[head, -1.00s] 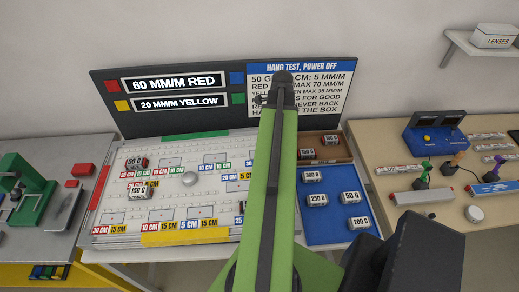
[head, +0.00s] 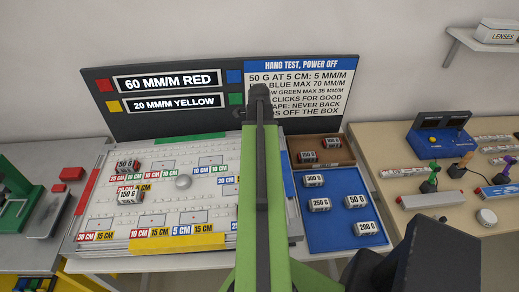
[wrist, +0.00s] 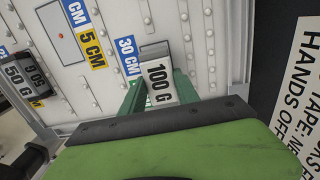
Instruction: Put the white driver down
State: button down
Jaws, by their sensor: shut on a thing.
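My gripper (wrist: 159,86) shows in the wrist view, its green fingers either side of a white-faced block marked 100 G (wrist: 158,78). It is shut on this 100 G weight, over or against the edge of the white studded board (wrist: 120,25). I can make out no white driver in my gripper or elsewhere. In the head view my raised arm hides the gripper and the weight. The white board (head: 160,212) lies left of my arm there, with weights marked 50 G (head: 127,166) and 150 G (head: 129,196) on it.
A blue tray (head: 325,235) with several weights and a brown tray (head: 335,143) with two weights lie right of my arm. A dark sign panel (head: 180,118) stands behind the board. The right table (head: 400,160) holds a blue device (head: 437,138) and coloured-handled tools.

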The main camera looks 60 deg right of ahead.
jog(key=shift+f+b, duration=0.6)
jog(key=shift+b, duration=0.05)
jog(key=c, duration=0.9)
grip_release()
notch_tip(320, 180, up, 13)
jog(key=p, duration=1.3)
jog(key=shift+r, duration=0.15)
